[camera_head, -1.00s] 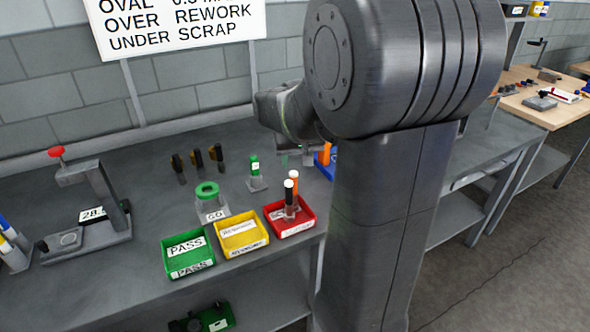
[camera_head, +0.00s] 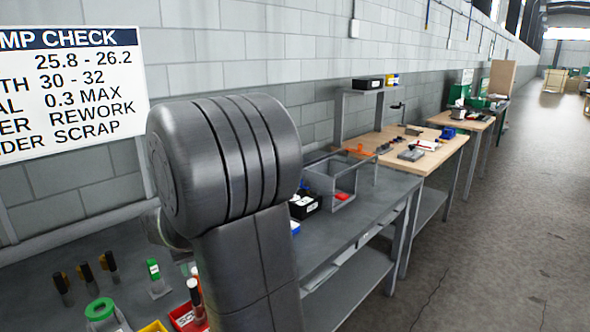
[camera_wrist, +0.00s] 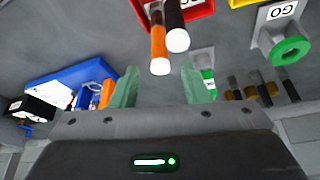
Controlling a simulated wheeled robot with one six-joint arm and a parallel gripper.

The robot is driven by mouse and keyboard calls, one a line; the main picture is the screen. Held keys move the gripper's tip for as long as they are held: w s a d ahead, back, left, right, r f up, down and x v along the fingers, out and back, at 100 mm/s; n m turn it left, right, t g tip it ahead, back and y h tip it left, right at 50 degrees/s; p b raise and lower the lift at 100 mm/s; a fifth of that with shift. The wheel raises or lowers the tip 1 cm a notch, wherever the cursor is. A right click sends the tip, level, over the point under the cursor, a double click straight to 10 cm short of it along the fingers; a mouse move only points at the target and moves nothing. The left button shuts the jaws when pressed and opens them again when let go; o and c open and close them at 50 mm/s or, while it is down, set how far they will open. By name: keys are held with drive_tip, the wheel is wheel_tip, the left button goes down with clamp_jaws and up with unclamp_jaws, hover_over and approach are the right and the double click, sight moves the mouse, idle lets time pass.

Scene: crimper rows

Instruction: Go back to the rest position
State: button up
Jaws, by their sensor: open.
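My gripper (camera_wrist: 160,84) shows in the wrist view with its two pale green fingers well apart and nothing between them. Beyond the fingertips, an orange cylinder (camera_wrist: 158,45) and a black one (camera_wrist: 175,25) with pale ends stand side by side at the red bin (camera_wrist: 205,8). In the head view my arm's large grey joint and link fill the middle and hide the gripper. The red bin (camera_head: 182,320) and the black cylinder (camera_head: 194,292) show left of the arm, low in that view.
A green ring gauge (camera_head: 100,309), a green-topped piece (camera_head: 154,270) and dark-handled tools (camera_head: 85,273) stand on the grey bench left of my arm. A blue tray (camera_wrist: 68,83) lies at the wrist view's left. Open floor (camera_head: 500,240) lies farther right.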

drive_tip(key=x, duration=0.7)
drive_tip(key=shift+f, duration=0.2)
wheel_tip(320, 180, up, 3)
drive_tip(key=shift+f, duration=0.1)
drive_tip(key=shift+r, duration=0.35)
drive_tip(key=shift+d, duration=0.1)
